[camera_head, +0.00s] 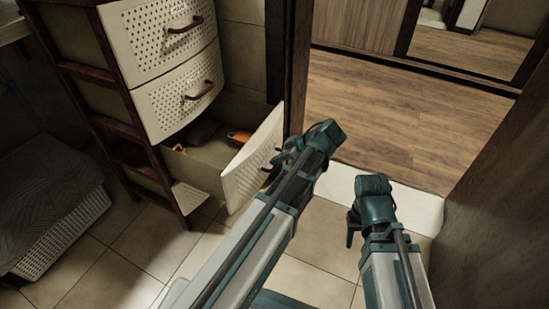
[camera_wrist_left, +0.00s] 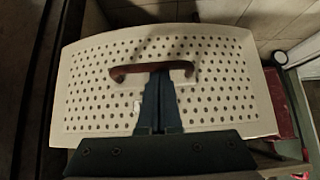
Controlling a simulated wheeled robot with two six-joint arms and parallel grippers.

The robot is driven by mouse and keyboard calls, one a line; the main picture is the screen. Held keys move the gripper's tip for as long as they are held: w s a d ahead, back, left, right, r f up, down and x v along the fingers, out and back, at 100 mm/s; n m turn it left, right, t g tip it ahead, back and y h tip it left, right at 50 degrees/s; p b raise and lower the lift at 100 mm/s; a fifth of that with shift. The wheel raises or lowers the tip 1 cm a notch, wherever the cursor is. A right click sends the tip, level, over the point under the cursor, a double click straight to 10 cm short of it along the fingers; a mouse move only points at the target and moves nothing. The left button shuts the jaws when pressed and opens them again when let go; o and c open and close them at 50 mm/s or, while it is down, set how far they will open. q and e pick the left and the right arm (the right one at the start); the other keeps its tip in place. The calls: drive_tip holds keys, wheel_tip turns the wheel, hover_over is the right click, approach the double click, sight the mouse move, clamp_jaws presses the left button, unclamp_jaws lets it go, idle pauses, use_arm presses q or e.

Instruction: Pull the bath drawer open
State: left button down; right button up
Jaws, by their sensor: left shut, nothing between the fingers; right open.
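My right gripper (camera_head: 351,226) is open and empty, away from the drawer.
Two shut drawers (camera_head: 155,45) (camera_head: 180,98) sit above in the cabinet. Inside the open drawer lie an orange item (camera_head: 239,136) and dark items (camera_head: 203,131). A door frame (camera_head: 296,60) stands close right of the drawer. A white basket (camera_head: 65,235) is at left; tiled floor between is clear.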

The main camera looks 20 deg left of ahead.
use_arm(q)
drive_tip(key=p+v, duration=1)
drive_tip(key=v, duration=0.3)
drive_tip(key=shift+d+r, duration=0.25)
drive_tip(key=shift+r, duration=0.05)
